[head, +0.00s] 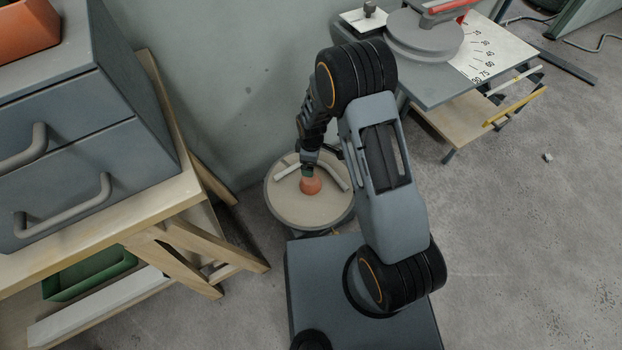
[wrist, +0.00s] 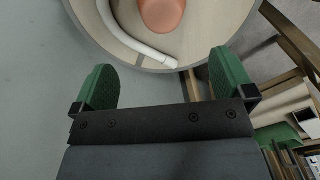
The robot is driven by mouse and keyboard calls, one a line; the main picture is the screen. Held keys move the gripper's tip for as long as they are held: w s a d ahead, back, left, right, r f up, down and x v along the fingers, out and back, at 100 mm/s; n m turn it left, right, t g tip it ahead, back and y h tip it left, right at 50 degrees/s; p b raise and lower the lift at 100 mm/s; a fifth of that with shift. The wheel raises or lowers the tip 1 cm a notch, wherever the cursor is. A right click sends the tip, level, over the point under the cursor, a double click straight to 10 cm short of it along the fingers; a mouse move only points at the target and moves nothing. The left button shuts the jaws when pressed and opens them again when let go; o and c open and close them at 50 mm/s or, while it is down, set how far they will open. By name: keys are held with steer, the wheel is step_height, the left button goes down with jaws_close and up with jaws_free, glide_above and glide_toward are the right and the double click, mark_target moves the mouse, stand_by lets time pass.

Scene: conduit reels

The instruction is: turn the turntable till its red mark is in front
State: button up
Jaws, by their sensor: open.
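The turntable (head: 290,212) is a round, pale-topped disc with a grey rim, low on the floor by the wall. Its rim also shows at the top of the wrist view (wrist: 225,35). An orange rounded piece (head: 311,186) sits on the disc, seen also in the wrist view (wrist: 162,12). White bent tube pieces (head: 334,174) lie beside it, one also in the wrist view (wrist: 132,38). My gripper (head: 308,168) reaches over the disc's far part. In the wrist view its green fingers (wrist: 165,80) are apart with nothing gripped. I cannot make out a separate red mark on the disc.
A wooden bench (head: 150,215) with a grey drawer cabinet (head: 75,135) stands close on the left. At the upper right is a table with a round grey device (head: 425,38) and an angle scale (head: 495,50). The floor at right is mostly clear.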

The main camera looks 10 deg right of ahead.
mark_target(311, 181)
steer(key=shift+n, duration=0.3)
step_height(311, 181, down, 15)
steer(key=b, duration=0.5)
steer(key=shift+a+f, duration=0.1)
steer(key=c, duration=1.1)
